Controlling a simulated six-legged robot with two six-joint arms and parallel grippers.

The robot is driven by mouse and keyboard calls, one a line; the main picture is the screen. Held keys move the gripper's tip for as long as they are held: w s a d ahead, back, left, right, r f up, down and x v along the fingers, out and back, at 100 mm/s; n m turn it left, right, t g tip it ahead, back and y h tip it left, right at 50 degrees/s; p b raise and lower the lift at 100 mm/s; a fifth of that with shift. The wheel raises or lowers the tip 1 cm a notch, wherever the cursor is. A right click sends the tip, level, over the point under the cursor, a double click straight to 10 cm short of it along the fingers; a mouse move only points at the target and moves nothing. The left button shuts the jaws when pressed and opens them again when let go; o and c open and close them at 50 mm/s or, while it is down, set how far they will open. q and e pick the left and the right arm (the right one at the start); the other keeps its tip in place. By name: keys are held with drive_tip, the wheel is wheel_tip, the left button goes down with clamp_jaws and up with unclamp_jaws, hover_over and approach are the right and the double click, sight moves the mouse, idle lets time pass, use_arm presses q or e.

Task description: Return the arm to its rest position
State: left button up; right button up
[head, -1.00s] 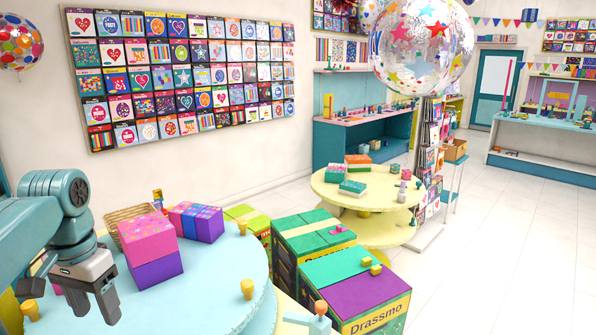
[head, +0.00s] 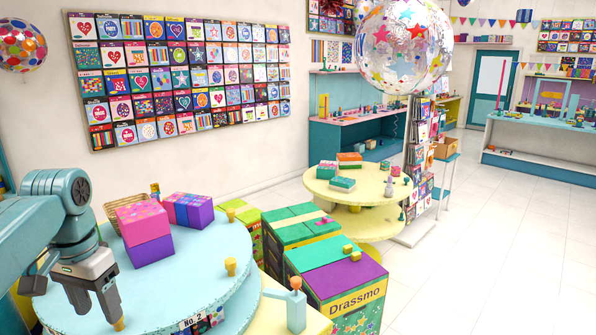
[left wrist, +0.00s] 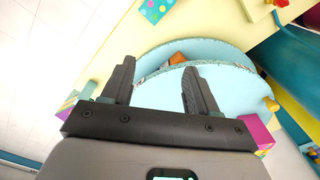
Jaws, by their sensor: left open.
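My left arm comes in from the left in the head view. My left gripper (head: 98,312) hangs fingers down over the front left of the round light-blue table (head: 190,290). Its jaws are apart, and I see nothing between them. The left wrist view shows the two fingers (left wrist: 157,85) spread, with the light-blue table (left wrist: 215,95) beyond them and an orange item (left wrist: 177,58) partly hidden by its edge. A yellow-orange peg (head: 118,324) shows beside the fingertip; I cannot tell whether they touch. My right gripper is out of view.
A pink-and-purple box (head: 146,250) and a purple box (head: 190,210) stand on the table near the arm, with a yellow peg (head: 230,266) at its right. Large boxes (head: 335,280) stand right of it. A clear star balloon (head: 402,45) floats above. The floor at right is clear.

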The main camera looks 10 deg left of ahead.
use_arm(q)
drive_tip(key=w+d+f+h, duration=0.1)
drive_tip(key=d+f, duration=0.3)
drive_tip(key=f, duration=0.6)
drive_tip(key=w+d+f+h, duration=0.1)
drive_tip(key=w+d+f, duration=0.1)
drive_tip(key=d+f, duration=0.5)
drive_tip(key=w+d+f, duration=0.1)
drive_tip(key=d+f, duration=0.1)
drive_tip(key=f, duration=1)
drive_tip(key=s+d+f+h, duration=0.1)
drive_tip(key=s+d+f, duration=0.55)
drive_tip(key=f, duration=0.35)
drive_tip(key=s+d+f+n, duration=0.1)
drive_tip(key=s+d+f, duration=0.1)
drive_tip(key=s, duration=0.3)
drive_tip(key=s+d+f+n+h, duration=0.1)
drive_tip(key=s+d+f, duration=0.15)
drive_tip(key=s, duration=0.25)
drive_tip(key=s+d+f+n, duration=0.1)
drive_tip(key=s+d+f, duration=0.1)
drive_tip(key=s, duration=0.3)
wheel_tip(320, 180, down, 7)
drive_tip(key=b, duration=0.6)
drive_tip(key=shift+w+r+b, duration=0.2)
drive_tip(key=shift+w+b, duration=0.1)
drive_tip(key=shift+w+d, duration=0.1)
